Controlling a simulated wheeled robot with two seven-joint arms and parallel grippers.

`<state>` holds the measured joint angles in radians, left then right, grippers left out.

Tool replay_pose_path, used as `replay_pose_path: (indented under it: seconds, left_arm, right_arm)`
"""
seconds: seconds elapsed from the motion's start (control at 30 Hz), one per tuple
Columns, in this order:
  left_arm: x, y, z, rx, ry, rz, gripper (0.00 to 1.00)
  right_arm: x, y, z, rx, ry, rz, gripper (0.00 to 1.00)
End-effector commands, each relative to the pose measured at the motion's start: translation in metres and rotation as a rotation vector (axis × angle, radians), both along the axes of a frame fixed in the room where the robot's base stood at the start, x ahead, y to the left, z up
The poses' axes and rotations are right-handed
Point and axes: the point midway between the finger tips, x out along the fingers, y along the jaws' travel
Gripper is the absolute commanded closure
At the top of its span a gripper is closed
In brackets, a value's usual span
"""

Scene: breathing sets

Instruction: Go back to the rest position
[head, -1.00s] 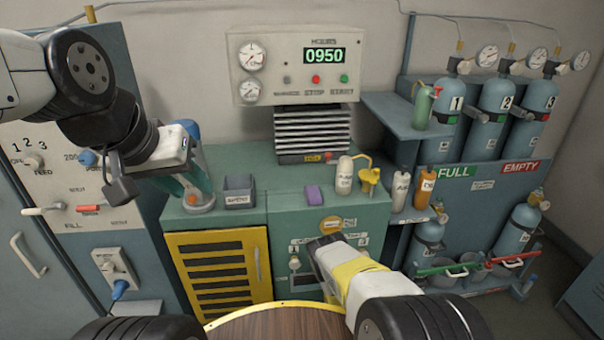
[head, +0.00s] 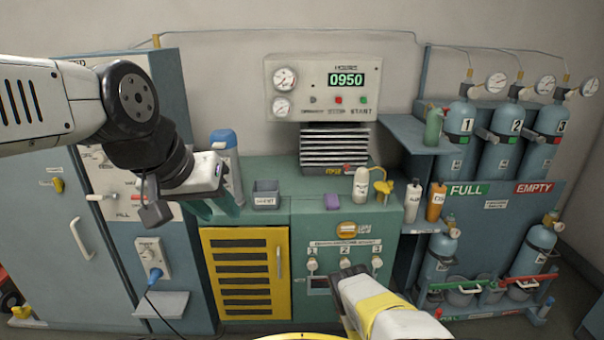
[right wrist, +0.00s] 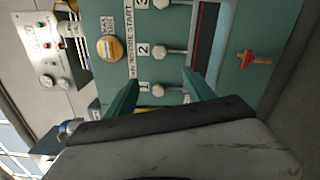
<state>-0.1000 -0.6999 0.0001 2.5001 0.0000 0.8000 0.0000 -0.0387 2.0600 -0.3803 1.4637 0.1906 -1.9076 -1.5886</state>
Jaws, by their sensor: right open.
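My left arm reaches in from the left in the head view. Its gripper (head: 215,207) points down and right, in front of the wall cabinet and near a blue-capped flask (head: 226,160). Its green fingers show only in part, so I cannot tell how far apart they are. My right gripper (head: 350,272) is low in the middle of the head view, in front of the green panel with numbered knobs. In the right wrist view its two green fingers (right wrist: 160,92) stand apart, with nothing between them; the knobs (right wrist: 160,50) lie beyond.
A rack of gas cylinders (head: 461,135) stands right. A gauge panel (head: 320,90) hangs above. A yellow rim (head: 300,337) shows at the bottom edge.

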Motion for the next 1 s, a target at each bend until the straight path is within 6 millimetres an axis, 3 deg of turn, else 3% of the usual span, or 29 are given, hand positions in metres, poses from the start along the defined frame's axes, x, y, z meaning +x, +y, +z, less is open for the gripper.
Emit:
replay_pose_path:
  seconds: [0.37, 0.67, 0.87, 1.0]
  left_arm:
    - [0.000, 0.000, 0.000, 0.000, 0.000, 0.000, 0.64]
    - [0.000, 0.000, 0.000, 0.000, 0.000, 0.000, 0.64]
    - [0.000, 0.000, 0.000, 0.000, 0.000, 0.000, 0.64]
    - [0.000, 0.000, 0.000, 0.000, 0.000, 0.000, 0.64]
  right_arm:
    - [0.038, -0.009, 0.021, 0.064, 0.031, -0.042, 0.38]
    - [0.094, -0.022, 0.061, 0.182, 0.082, -0.112, 0.38]
    - [0.145, -0.034, 0.115, 0.331, 0.136, -0.187, 0.38]
    - [0.182, -0.042, 0.175, 0.498, 0.191, -0.256, 0.38]
